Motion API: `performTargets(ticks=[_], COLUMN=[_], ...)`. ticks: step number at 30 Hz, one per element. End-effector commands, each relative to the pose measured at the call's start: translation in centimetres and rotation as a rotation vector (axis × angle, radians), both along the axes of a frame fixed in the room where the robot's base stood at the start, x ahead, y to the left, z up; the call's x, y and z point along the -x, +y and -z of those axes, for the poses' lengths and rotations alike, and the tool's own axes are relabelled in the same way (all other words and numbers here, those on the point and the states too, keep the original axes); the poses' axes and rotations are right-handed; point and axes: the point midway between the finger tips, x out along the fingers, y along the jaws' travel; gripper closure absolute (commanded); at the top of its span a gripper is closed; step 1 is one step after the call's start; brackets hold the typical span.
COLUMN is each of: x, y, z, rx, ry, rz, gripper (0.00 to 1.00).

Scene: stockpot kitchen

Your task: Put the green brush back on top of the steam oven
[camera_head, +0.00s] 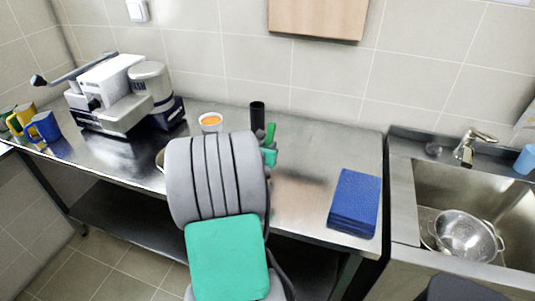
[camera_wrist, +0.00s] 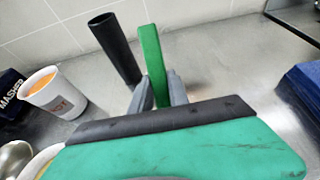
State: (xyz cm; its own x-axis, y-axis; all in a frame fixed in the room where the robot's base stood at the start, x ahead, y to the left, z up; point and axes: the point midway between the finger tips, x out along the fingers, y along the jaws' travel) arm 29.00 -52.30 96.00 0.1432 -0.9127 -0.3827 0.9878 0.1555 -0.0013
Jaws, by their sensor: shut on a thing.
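The green brush (camera_wrist: 151,52) stands up between the fingers of my gripper (camera_wrist: 158,88) in the wrist view, with its upper part showing. My gripper is shut on it, just above or at the steel worktop; I cannot tell whether the brush touches the worktop. In the head view only a small part of the brush (camera_head: 270,132) shows beyond my arm, which hides most of the gripper. I cannot make out a steam oven in either view.
A black cylinder (camera_head: 257,116) stands close beside the brush. A cup with orange contents (camera_head: 211,123) is to its left, near a white machine (camera_head: 112,93) and mugs (camera_head: 43,127). Worktop between is clear.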

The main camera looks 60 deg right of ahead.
Motion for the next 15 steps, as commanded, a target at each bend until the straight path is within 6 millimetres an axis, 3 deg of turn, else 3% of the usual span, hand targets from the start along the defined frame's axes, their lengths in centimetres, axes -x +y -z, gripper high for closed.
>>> performTargets(ticks=[8,9,15], x=[-0.02,-0.03,-0.03], y=[0.02,0.01,0.02], z=[0.10,0.07,0.05], rx=[0.000,0.000,0.000], ry=[0.000,0.000,0.000], rz=[0.000,-0.001,-0.001], gripper=[1.00,0.77,0.61])
